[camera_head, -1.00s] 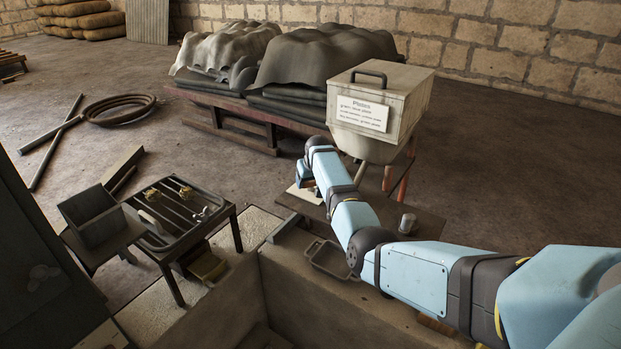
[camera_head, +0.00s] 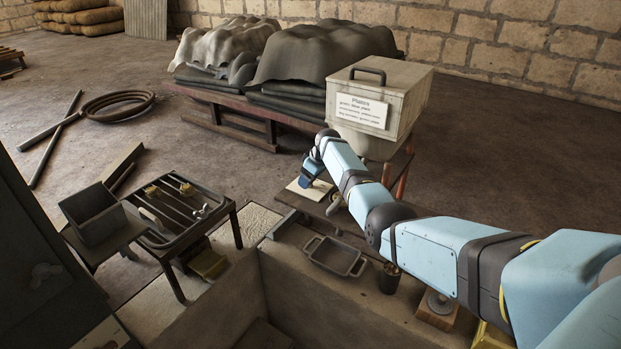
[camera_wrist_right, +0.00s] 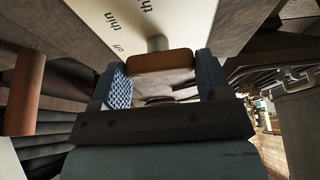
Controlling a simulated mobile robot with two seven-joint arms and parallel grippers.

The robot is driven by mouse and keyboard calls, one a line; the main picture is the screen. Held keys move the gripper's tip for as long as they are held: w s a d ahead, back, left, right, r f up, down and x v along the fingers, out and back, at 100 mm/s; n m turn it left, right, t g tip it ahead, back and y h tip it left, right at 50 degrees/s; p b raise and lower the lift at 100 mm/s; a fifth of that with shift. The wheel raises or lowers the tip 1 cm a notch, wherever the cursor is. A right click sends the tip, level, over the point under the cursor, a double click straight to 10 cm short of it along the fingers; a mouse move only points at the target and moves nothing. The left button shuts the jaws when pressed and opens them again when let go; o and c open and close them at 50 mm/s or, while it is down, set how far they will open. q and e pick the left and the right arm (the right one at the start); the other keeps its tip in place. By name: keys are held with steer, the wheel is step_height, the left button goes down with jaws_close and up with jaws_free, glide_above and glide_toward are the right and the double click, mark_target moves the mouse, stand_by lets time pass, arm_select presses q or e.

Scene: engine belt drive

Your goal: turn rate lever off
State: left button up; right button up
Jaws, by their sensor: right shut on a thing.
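The rate lever's brown handle (camera_wrist_right: 161,62) sits on a short metal stem below a pale label plate (camera_wrist_right: 131,28) reading "off" and "thin", with another word cut off, in the right wrist view. My right gripper (camera_wrist_right: 158,78) has a finger on each side of this handle and is shut on it. In the head view my right gripper (camera_head: 312,172) is small, beside and below the pale hopper box (camera_head: 388,98); the lever itself is hidden there. My left gripper is not in view.
A two-handled tray (camera_head: 334,258), a dark cup (camera_head: 390,279) and a white sheet (camera_head: 309,189) lie near my right arm. A slatted rack table (camera_head: 176,210) stands at the left. A draped stack (camera_head: 325,55) stands behind. The floor at right is clear.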

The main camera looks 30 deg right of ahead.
stand_by(0.4)
steer(key=o, duration=0.9)
steer(key=shift+o, duration=0.2)
steer(key=shift+r, duration=0.1)
steer(key=v, duration=1.3)
steer(key=shift+s+r+b, duration=0.25)
steer(key=shift+b, duration=0.05)
